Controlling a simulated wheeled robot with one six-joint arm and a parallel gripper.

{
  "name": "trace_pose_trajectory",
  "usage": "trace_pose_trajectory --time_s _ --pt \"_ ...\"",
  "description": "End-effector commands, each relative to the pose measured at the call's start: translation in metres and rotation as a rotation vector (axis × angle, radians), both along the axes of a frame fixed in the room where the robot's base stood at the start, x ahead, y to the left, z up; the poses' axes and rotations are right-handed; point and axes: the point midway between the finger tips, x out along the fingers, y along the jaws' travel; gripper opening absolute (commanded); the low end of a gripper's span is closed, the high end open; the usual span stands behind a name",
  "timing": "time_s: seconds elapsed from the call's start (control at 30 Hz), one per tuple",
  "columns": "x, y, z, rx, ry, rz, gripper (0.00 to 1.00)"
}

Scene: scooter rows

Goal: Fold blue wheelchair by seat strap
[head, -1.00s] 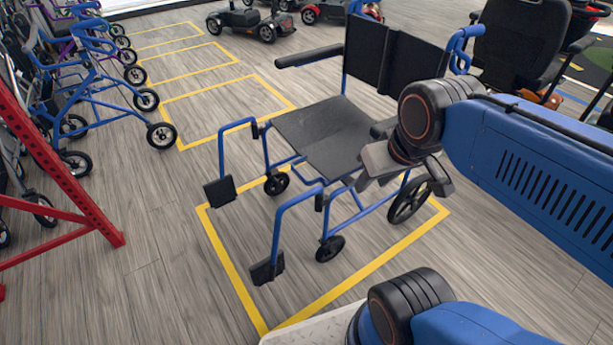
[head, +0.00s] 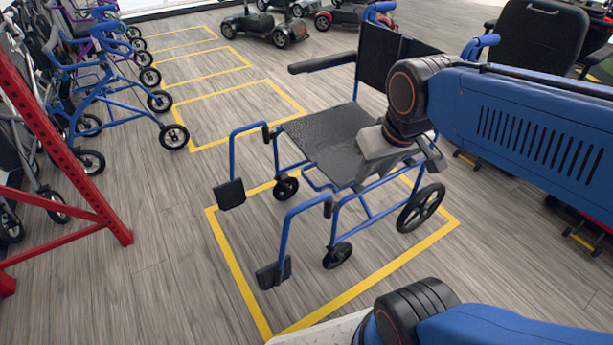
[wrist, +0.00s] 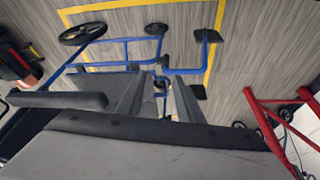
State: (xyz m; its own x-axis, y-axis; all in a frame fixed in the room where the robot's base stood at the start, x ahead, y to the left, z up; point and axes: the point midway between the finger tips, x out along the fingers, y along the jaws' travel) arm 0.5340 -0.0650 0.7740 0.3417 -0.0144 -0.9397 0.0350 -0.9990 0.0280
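The blue wheelchair (head: 367,205) stands unfolded inside a yellow floor outline, with its black seat (head: 325,140) flat and its dark backrest upright. My gripper (head: 402,172) is at the seat's right side and hides the near armrest and part of the seat edge in the head view. In the wrist view its two grey fingers (wrist: 158,98) stand apart with a gap between them, and blue frame parts show beyond. The wheelchair's large wheel (wrist: 82,33) shows at upper left there. A dark surface fills the bottom of that view. I cannot make out the seat strap.
A red metal frame (head: 75,185) stands at the left. Several blue and purple walkers (head: 110,85) line up behind it. Mobility scooters (head: 265,28) stand at the back. A black chair seat (head: 540,40) is at the right. Floor between the walkers and wheelchair is clear.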

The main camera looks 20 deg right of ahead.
Motion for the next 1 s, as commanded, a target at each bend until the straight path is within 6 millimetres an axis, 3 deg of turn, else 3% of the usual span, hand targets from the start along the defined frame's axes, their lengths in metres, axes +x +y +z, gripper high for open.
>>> trace_pose_trajectory --time_s 0.27,0.53,1.0 --pt "0.064 0.013 0.003 -0.041 0.086 0.042 0.33" --pt "0.127 0.031 -0.006 -0.086 0.158 0.083 0.33" --pt "0.232 0.080 -0.052 -0.177 0.278 0.156 0.33"
